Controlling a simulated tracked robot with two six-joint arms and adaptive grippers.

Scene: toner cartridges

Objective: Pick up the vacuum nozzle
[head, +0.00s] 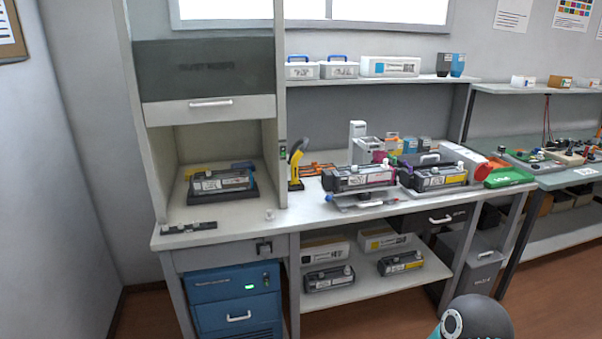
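The vacuum nozzle seems to be the yellow and black handheld tool (297,163). Neither of my grippers shows in the head view. Only a rounded dark and teal part, likely of my own arm, shows at the bottom edge right of centre.
A fume hood (208,110) with a raised sash covers the bench's left end, with a toner cartridge (222,182) inside. More cartridges (358,178) stand right of the tool. A blue cabinet (233,300) stands below. Bare benchtop (297,211) lies in front of the tool.

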